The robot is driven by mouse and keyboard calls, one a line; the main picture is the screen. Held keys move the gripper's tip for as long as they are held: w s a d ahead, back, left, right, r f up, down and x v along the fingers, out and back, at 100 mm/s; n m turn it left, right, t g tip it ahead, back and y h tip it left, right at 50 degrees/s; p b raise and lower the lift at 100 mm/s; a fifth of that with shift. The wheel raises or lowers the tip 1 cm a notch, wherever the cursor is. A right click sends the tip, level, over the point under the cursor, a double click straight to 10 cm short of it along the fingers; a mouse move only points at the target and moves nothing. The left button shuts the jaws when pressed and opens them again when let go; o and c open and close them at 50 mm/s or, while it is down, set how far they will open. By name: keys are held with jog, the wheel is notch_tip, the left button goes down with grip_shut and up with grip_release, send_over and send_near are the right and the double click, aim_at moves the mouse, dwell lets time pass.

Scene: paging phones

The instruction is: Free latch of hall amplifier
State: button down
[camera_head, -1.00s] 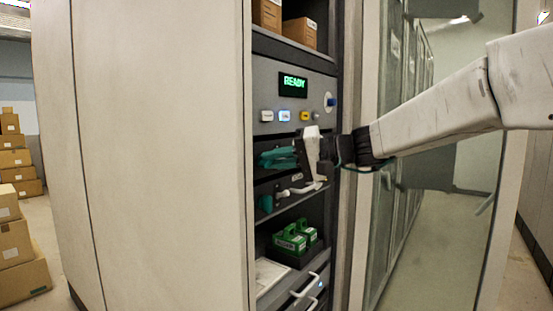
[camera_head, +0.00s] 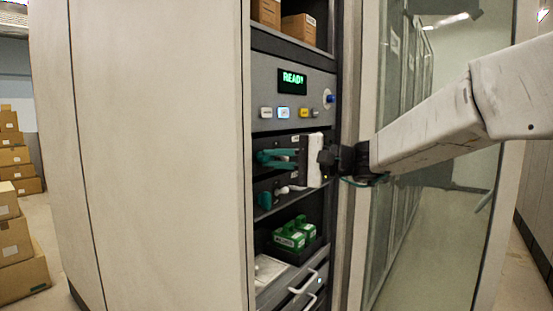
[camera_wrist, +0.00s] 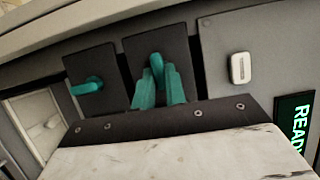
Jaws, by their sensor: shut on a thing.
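My gripper (camera_head: 268,158) reaches into the cabinet front from the right. In the wrist view its two teal fingers (camera_wrist: 160,90) close on a teal latch lever (camera_wrist: 157,62) on a black plate (camera_wrist: 128,58). The fingers hide much of the lever, so its exact angle is hard to tell. A second teal latch lever (camera_wrist: 88,86) sits free on the neighbouring black plate; it also shows below my gripper in the head view (camera_head: 264,199). I cannot read which unit is the hall amplifier.
Above are a green READY display (camera_head: 292,82) and a row of buttons (camera_head: 284,113). Below are green modules (camera_head: 290,237) on a shelf and pale drawer handles (camera_head: 303,283). A glass door (camera_head: 405,220) stands to the right, and the pale cabinet side (camera_head: 160,160) to the left.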

jog(key=shift+a, duration=0.15)
jog(key=c, duration=1.7)
grip_release()
jog(key=shift+o, duration=1.3)
jog(key=shift+a, duration=0.2)
jog(key=shift+d, duration=0.55)
jog(key=v, duration=0.7)
jog(key=shift+s, duration=0.15)
